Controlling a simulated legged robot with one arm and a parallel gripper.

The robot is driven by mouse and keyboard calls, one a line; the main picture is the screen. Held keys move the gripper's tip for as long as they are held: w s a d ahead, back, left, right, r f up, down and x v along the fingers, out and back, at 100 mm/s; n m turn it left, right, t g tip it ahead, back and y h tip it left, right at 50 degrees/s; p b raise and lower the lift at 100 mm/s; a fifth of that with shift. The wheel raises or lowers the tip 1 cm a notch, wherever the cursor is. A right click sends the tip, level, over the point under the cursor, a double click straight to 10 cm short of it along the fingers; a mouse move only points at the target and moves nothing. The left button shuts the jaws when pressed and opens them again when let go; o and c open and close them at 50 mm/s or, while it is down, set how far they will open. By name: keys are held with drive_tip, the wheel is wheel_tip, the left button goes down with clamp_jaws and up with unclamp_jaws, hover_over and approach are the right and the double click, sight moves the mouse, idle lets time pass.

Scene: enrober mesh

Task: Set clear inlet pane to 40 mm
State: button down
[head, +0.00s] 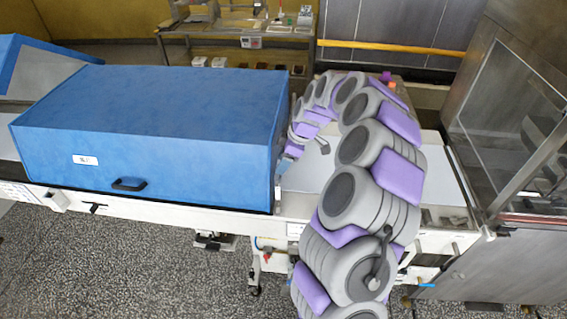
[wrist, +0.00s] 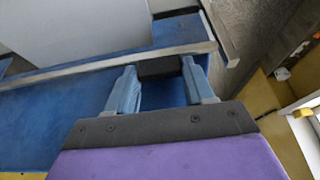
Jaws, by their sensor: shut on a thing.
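The blue enrober hood (head: 150,120) stands on the white line frame, and its right end faces my arm. My gripper (wrist: 159,66) is at that end. In the wrist view its two blue-grey fingers are shut on a small black grip (wrist: 160,67), which sits beside a pale metal strip (wrist: 75,73) running across blue surfaces. I cannot clearly make out the clear inlet pane or its gap; no scale is readable.
A pale flat bed (head: 310,165) lies right of the hood, partly behind my arm. A steel cabinet with clear panels (head: 510,120) stands at the far right. A bench (head: 240,45) with small items is behind. Speckled floor (head: 130,260) is open in front.

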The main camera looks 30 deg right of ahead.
drive_tip(key=c, duration=0.7)
unclamp_jaws()
drive_tip(key=shift+w+r, duration=0.1)
drive_tip(key=shift+r, duration=0.15)
drive_tip(key=o, duration=0.3)
drive_tip(key=shift+f, duration=0.1)
drive_tip(key=p+v, duration=0.1)
drive_tip(key=v, duration=1.6)
drive_tip(key=shift+d, duration=0.3)
drive_tip(key=shift+a, duration=0.1)
